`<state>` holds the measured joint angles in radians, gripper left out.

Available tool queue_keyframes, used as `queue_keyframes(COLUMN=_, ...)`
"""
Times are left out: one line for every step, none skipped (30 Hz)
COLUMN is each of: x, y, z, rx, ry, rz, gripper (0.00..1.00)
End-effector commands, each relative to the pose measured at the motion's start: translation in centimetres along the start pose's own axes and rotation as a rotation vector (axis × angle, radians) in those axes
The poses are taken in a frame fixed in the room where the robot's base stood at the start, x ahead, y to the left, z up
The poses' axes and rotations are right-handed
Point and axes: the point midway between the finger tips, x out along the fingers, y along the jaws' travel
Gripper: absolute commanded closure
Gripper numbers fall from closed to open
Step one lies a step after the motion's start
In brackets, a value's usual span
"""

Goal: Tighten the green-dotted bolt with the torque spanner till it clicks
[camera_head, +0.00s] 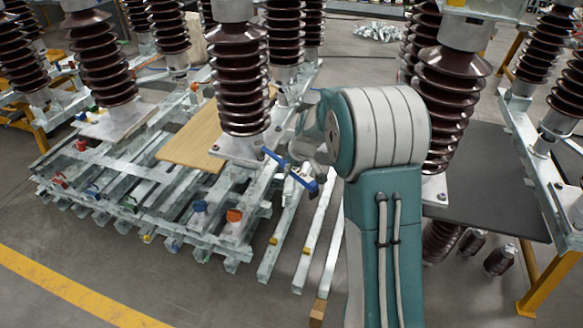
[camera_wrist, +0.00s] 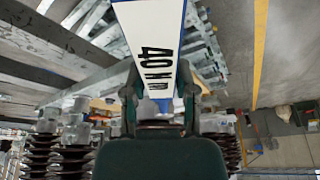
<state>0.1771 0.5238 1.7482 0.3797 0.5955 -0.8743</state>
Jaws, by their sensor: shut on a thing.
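The torque spanner (camera_head: 275,158) is a slim blue tool with pale parts in the head view, beside the base flange of the middle brown insulator. In the wrist view its white, blue-edged body (camera_wrist: 150,40) fills the upper middle and bears black lettering that reads "40" and more. My gripper (camera_wrist: 160,85) is shut on the spanner, with one dark finger on each side. In the head view my gripper (camera_head: 308,165) is partly hidden by my arm. The spanner's left end is close to the flange; I cannot tell whether it sits on a bolt. I cannot make out a green dot.
Brown ribbed insulators (camera_head: 240,85) stand on stacked galvanised steel beams (camera_head: 130,185) with coloured caps. A wooden board (camera_head: 195,138) lies left of the middle insulator. A dark platform (camera_head: 485,170) is at right. The grey floor (camera_head: 50,240) in front is clear, with a yellow line (camera_head: 70,290).

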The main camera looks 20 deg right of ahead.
Motion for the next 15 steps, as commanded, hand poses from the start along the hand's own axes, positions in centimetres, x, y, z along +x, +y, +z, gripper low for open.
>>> queue_keyframes(x=0.04, y=0.03, z=-0.04, rx=0.000, ry=0.002, rz=0.001, gripper=1.00)
queue_keyframes(x=0.10, y=0.03, z=-0.02, rx=0.000, ry=0.002, rz=0.001, gripper=1.00)
queue_keyframes(x=0.18, y=0.03, z=0.01, rx=0.000, ry=0.002, rz=0.001, gripper=1.00)
queue_keyframes(x=0.23, y=0.03, z=0.04, rx=0.000, ry=0.002, rz=0.001, gripper=1.00)
queue_keyframes(x=0.29, y=0.03, z=0.06, rx=0.000, ry=0.002, rz=0.001, gripper=1.00)
queue_keyframes(x=0.37, y=0.03, z=0.09, rx=0.000, ry=0.002, rz=0.001, gripper=1.00)
queue_keyframes(x=0.42, y=0.03, z=0.11, rx=0.000, ry=0.002, rz=0.001, gripper=1.00)
queue_keyframes(x=0.48, y=0.03, z=0.14, rx=0.000, ry=0.002, rz=0.001, gripper=1.00)
queue_keyframes(x=0.55, y=0.02, z=0.16, rx=0.000, ry=0.002, rz=0.001, gripper=1.00)
queue_keyframes(x=0.60, y=0.02, z=0.19, rx=0.000, ry=0.002, rz=0.001, gripper=1.00)
queue_keyframes(x=0.66, y=0.02, z=0.21, rx=0.000, ry=0.002, rz=0.000, gripper=1.00)
queue_keyframes(x=0.73, y=0.02, z=0.24, rx=0.000, ry=0.002, rz=0.001, gripper=1.00)
queue_keyframes(x=0.78, y=0.03, z=0.26, rx=0.000, ry=0.002, rz=0.001, gripper=1.00)
queue_keyframes(x=0.84, y=0.02, z=0.28, rx=0.000, ry=0.002, rz=0.001, gripper=1.00)
queue_keyframes(x=0.90, y=0.03, z=0.30, rx=0.000, ry=0.002, rz=0.001, gripper=1.00)
